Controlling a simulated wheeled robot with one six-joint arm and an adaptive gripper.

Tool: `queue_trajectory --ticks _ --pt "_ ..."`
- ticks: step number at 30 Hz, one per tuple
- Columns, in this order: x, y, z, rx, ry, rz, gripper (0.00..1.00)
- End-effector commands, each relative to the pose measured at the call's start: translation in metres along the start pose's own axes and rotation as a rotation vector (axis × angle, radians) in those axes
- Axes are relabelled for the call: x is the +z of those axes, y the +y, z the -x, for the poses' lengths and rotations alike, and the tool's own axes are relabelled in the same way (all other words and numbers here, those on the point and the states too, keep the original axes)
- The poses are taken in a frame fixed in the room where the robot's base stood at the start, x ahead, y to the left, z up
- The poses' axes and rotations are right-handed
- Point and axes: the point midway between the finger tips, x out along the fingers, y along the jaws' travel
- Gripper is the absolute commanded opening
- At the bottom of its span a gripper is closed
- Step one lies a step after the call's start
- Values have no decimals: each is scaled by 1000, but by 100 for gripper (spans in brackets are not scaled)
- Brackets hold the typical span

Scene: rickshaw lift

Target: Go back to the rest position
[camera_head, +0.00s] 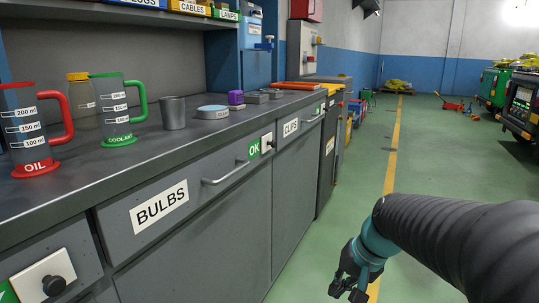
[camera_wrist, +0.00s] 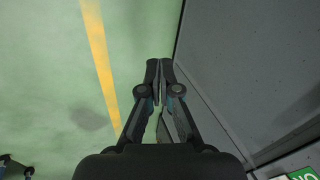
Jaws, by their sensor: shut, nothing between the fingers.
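My gripper (camera_head: 347,288) hangs at the bottom right of the head view, above the green floor (camera_head: 418,165). It is to the right of the grey workbench and apart from it. In the wrist view my gripper (camera_wrist: 160,72) shows its two fingers together with nothing between them. The grey cabinet front (camera_wrist: 255,75) is on the right in that view. My arm reaches in from the right edge of the head view.
The workbench (camera_head: 220,133) holds a red OIL jug (camera_head: 32,130), a green COOLANT jug (camera_head: 112,112), a grey cup (camera_head: 174,113) and small items. Its drawers, labelled BULBS (camera_head: 160,206) and CLIPS (camera_head: 291,127), look closed. The middle floor is clear.

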Motion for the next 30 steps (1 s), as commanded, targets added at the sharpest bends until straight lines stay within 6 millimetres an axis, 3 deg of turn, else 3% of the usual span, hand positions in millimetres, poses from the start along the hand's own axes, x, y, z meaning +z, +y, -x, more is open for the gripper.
queue_trajectory --ticks 3,9,15,22,30 --pt "34 18 19 107 53 97 0" --pt "78 42 45 240 144 249 0" --pt "111 46 69 283 228 353 0" --pt "122 33 93 255 309 394 0" --pt "123 30 94 250 313 403 0"
